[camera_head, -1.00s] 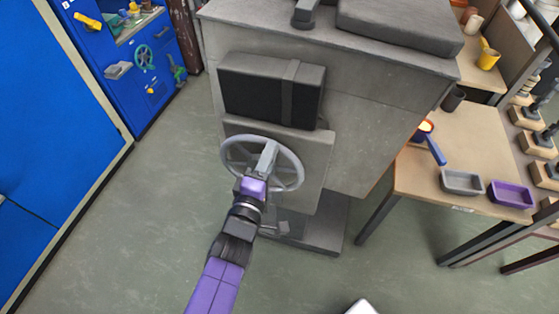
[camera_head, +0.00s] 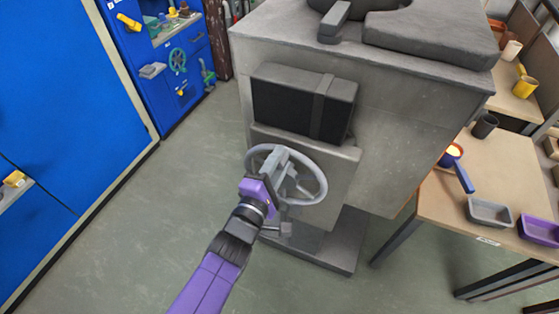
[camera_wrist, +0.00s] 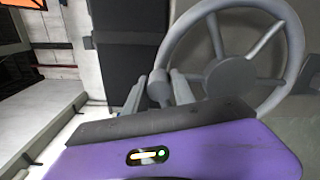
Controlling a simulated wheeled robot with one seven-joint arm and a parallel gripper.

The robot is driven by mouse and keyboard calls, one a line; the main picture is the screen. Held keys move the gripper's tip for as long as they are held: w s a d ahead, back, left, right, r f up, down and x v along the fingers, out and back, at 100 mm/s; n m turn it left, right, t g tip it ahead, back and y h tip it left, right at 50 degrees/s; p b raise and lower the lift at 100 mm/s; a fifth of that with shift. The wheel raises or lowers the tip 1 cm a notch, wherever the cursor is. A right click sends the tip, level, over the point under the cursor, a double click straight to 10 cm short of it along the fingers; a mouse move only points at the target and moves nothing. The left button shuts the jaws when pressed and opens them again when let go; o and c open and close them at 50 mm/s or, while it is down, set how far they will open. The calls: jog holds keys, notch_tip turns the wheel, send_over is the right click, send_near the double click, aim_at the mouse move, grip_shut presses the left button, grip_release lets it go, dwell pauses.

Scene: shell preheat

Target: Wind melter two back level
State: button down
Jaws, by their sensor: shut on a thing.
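A grey handwheel (camera_head: 322,178) with spokes is on the front of a large grey machine (camera_head: 390,140). The wheel also shows in the wrist view (camera_wrist: 291,50), with its hub and spokes clear. My gripper (camera_head: 279,156) is at the upper left of the wheel. In the wrist view my gripper (camera_wrist: 160,88) has its fingers on either side of a rounded grey knob (camera_wrist: 158,86) at the wheel's left edge, shut on it. Most of the knob is hidden by the fingers in the body camera view. I cannot read the machine's tilt here.
A black box (camera_head: 285,98) with a grey band sits just above the wheel. To the right, a table (camera_head: 445,195) holds a blue-handled pan (camera_head: 456,165), a grey tray (camera_head: 490,214) and a purple tray (camera_head: 540,231). Blue cabinets stand left. Open floor (camera_head: 150,225) lies between.

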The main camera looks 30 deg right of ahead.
jog(key=shift+d+r, duration=0.3)
jog(key=shift+r, duration=0.1)
jog(key=c, duration=1.1)
grip_release()
jog(key=shift+w+f, duration=0.1)
jog(key=shift+f, duration=0.05)
jog(key=shift+a+f, duration=0.15)
jog(key=shift+a, duration=0.05)
jog(key=shift+s+a, duration=0.2)
jog(key=shift+a, duration=0.1)
jog(key=b+v, duration=0.2)
jog(key=v, duration=0.5)
jog(key=shift+d, duration=0.1)
jog(key=shift+s, duration=0.1)
